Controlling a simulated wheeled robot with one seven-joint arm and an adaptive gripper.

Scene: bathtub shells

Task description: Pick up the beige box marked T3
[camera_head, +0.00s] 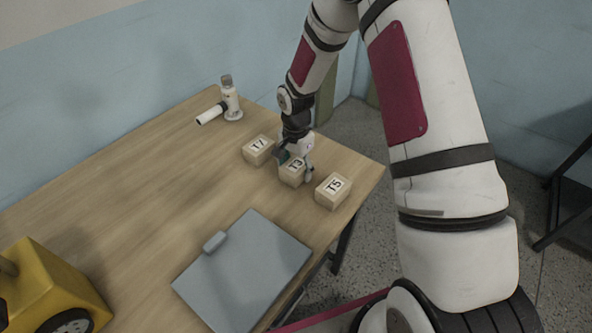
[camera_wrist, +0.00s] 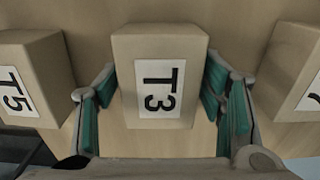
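The beige box marked T3 (camera_head: 291,174) stands on the wooden table, in the middle of a row of similar boxes. In the wrist view the T3 box (camera_wrist: 158,40) fills the centre, its black and white label facing the camera. My gripper (camera_head: 295,166) is at this box. In the wrist view my gripper (camera_wrist: 160,80) has one green-padded finger on each side of the box. The fingertips are very close to its sides; I cannot tell whether they press on it. The box's underside is hidden.
A box marked T7 (camera_head: 258,150) and a box marked T5 (camera_head: 333,191) stand close on either side. A grey flat case (camera_head: 245,275), a yellow object (camera_head: 45,290), and a white bottle (camera_head: 231,102) with a lying cylinder (camera_head: 210,114) are also on the table.

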